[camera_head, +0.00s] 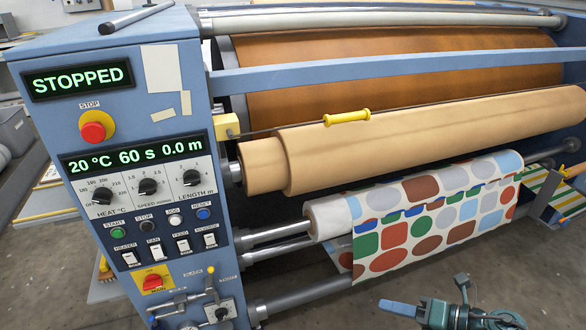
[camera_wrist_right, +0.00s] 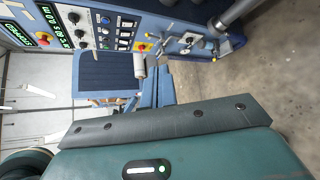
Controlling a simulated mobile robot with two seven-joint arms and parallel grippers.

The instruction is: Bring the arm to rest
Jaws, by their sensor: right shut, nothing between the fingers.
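My right gripper (camera_head: 397,307) is at the bottom edge of the head view, right of centre. It is shut and empty, in front of the calender press and apart from it. Part of its arm is cut off by the picture's edge. In the right wrist view, my teal hand housing (camera_wrist_right: 165,150) with a dark screwed plate fills the lower part. The press's control panel (camera_head: 135,170) shows at the left of the head view, and at the top left of the wrist view (camera_wrist_right: 90,28). My left gripper is not in view.
The press display (camera_head: 80,78) reads STOPPED; the lower one (camera_head: 135,150) reads 20 °C, 60 s, 0.0 m. A tan roll (camera_head: 430,140) and a patterned fabric roll (camera_head: 430,210) span the press. Bare concrete floor (camera_head: 340,305) lies in front.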

